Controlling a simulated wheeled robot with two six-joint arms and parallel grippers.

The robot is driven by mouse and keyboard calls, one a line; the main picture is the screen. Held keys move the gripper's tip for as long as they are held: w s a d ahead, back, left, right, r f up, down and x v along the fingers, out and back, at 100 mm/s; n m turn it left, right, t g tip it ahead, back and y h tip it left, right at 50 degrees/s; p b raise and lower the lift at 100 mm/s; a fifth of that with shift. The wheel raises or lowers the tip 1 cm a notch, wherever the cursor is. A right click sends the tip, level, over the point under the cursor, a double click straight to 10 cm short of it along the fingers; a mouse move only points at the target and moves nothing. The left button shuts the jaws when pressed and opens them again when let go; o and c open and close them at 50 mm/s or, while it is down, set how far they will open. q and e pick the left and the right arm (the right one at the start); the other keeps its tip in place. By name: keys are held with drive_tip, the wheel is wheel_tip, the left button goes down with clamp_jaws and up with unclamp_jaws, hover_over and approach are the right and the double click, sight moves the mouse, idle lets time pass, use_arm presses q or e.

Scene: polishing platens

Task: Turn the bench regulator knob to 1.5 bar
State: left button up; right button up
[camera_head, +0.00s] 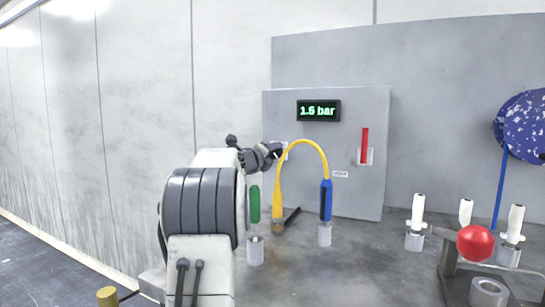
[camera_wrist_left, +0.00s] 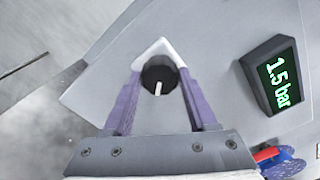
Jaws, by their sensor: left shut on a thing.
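The regulator knob (camera_wrist_left: 158,78) is round and black with a white pointer line, seen in the left wrist view. My left gripper (camera_wrist_left: 158,88) has its two purple fingers on either side of the knob and is shut on it. The pointer line points roughly toward the gripper's palm. A display (camera_head: 318,111) on the grey panel (camera_head: 350,195) reads 1.5 bar in green; it also shows in the left wrist view (camera_wrist_left: 278,82). In the head view my left gripper (camera_head: 279,150) reaches the panel and mostly hides the knob. My right gripper is not in view.
A yellow hose (camera_head: 303,142) arches close to my left gripper, with a blue handle (camera_head: 326,200) at its end. A red lever (camera_head: 364,145) is on the panel.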

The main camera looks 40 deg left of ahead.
use_arm(q)
drive_tip(key=shift+d+f, duration=0.1)
idle(0.3)
drive_tip(key=o, duration=1.4)
drive_tip(key=shift+w, duration=0.1)
drive_tip(key=shift+c, duration=0.2)
drive_tip(key=v, duration=1)
drive_tip(key=shift+s+b, duration=0.25)
drive_tip(key=shift+b, duration=0.2)
